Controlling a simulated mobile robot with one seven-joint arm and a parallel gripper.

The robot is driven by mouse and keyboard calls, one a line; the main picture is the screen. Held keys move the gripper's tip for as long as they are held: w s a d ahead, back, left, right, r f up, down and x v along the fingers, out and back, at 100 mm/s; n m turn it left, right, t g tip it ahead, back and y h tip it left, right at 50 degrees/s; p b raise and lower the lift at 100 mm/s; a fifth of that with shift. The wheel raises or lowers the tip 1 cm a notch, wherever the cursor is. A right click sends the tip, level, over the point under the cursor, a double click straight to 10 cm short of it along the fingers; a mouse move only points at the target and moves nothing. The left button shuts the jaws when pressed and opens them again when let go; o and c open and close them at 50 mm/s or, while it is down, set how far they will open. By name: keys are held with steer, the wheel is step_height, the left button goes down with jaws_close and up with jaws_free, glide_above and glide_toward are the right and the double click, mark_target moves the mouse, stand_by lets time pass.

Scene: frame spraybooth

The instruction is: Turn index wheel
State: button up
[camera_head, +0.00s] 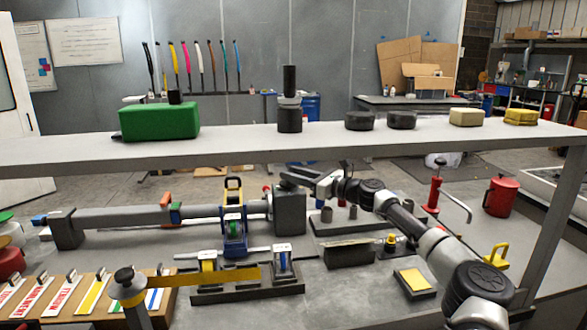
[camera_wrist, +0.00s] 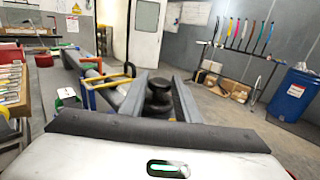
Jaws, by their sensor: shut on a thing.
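My gripper (camera_head: 292,181) reaches in from the right over the dark block (camera_head: 290,210) at the right end of a long grey machine bed (camera_head: 140,218). In the wrist view my gripper (camera_wrist: 159,108) has its two fingers on either side of a dark, stepped round piece (camera_wrist: 159,92), shut on it. This piece looks like the index wheel, and its lower part is hidden by the gripper. In the head view the arm and fingers hide most of the wheel.
A grey shelf (camera_head: 235,146) crosses above the bench, holding a green block (camera_head: 160,121) and several dark cylinders. A blue and yellow fixture (camera_head: 234,225) stands left of the dark block. Black holders and a red hand pump (camera_head: 433,195) stand on the bench to the right.

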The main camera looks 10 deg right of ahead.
steer(key=shift+w+d+n+g+y+p, duration=0.1)
steer(key=shift+w+n+g+y+p, duration=0.05)
steer(key=shift+n+g+y+p, duration=0.6)
steer(key=shift+f+n+g+y+p, duration=0.2)
steer(key=shift+n+g+y+p, duration=0.05)
steer(key=shift+g+p, duration=0.25)
steer(key=o, duration=1)
steer(key=shift+w, duration=0.1)
steer(key=shift+s+d+r, duration=0.1)
steer(key=shift+s+d, duration=0.1)
steer(key=v, duration=1.7)
steer(key=shift+p, duration=0.3)
steer(key=shift+a, duration=0.15)
